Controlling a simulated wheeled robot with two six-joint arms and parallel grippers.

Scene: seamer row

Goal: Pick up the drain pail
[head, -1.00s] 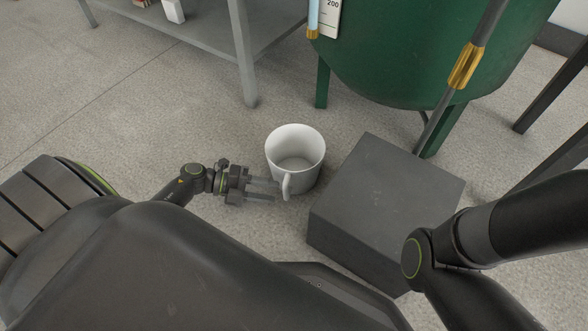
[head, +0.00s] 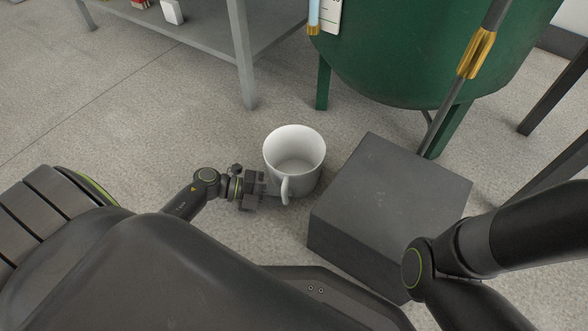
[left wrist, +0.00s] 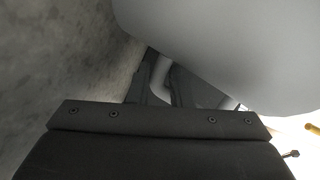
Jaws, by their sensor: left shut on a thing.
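The drain pail (head: 296,150) is a white, mug-shaped pail with a side handle (head: 285,188), upright in the head view, left of a grey block. It looks empty inside. My left gripper (head: 277,192) is at the pail's near left side, shut on the handle. In the left wrist view the fingers (left wrist: 161,85) lie either side of the pale handle, and the pail's wall (left wrist: 235,45) fills the upper right. Whether the pail's base touches the floor is hard to tell. My right arm enters at the right, but its gripper is out of view.
A dark grey block (head: 388,195) stands close to the pail's right. A green tank (head: 420,55) on legs is behind it. A grey shelf (head: 215,35) stands at the back left. The floor (head: 130,120) left of the pail is clear.

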